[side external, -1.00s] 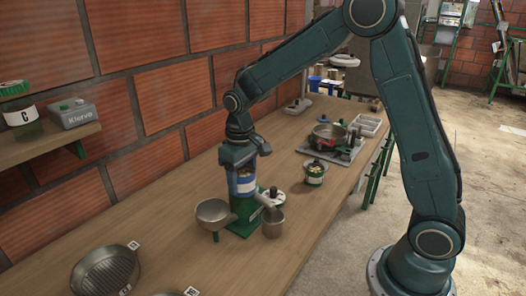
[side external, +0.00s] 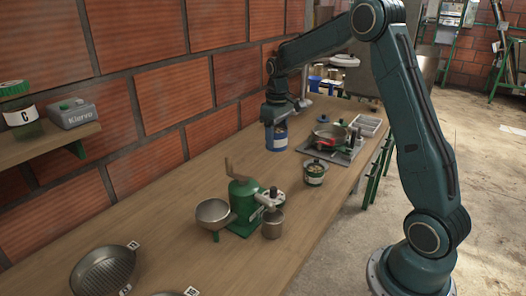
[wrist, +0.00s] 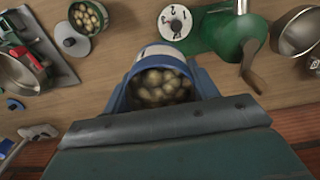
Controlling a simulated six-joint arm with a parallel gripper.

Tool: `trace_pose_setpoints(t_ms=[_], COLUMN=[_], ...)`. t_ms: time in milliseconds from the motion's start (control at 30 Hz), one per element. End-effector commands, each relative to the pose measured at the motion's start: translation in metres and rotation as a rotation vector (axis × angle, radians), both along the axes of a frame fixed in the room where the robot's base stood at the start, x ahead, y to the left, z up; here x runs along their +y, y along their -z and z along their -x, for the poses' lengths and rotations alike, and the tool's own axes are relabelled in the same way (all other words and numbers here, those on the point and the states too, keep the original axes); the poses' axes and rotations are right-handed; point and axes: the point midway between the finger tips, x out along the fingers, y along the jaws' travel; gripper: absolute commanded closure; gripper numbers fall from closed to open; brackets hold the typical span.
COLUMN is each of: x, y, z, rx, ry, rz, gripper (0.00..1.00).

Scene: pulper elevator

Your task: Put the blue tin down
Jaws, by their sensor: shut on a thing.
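The blue tin (side external: 277,139) is upright toward the far part of the bench, near the brick wall. It has a pale band and is full of pale beans, seen in the wrist view (wrist: 162,86). My gripper (side external: 276,123) is above it, pointing down and shut on its upper part; the wrist view shows a jaw on either side of it (wrist: 164,72). The tin's base is at or just above the wooden bench (side external: 165,235); I cannot tell whether it touches. The green pulper (side external: 243,205) with its crank stands nearer the camera.
A metal bowl (side external: 213,213) and a metal cup (side external: 272,224) flank the pulper. A bean-filled jar (side external: 315,173) stands right of the tin's near side. A stove with a pot (side external: 329,136) is to the tin's right. Bare bench lies between tin and pulper.

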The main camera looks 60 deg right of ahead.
Motion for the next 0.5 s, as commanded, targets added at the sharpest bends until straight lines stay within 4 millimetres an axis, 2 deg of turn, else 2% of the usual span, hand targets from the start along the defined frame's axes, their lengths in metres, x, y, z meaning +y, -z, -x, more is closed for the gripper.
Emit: trace_pose_setpoints(t_ms=[33,200,333,500], x=[-0.018,-0.061,-0.08,-0.09], y=[-0.003,-0.01,-0.013,-0.015], z=[0.003,0.013,0.02,0.023], rx=[-0.002,-0.001,0.0,0.0], ry=[0.007,0.004,0.003,0.0], rz=[0.001,0.001,0.0,0.0], gripper=[0.67,0.67,0.67,0.67])
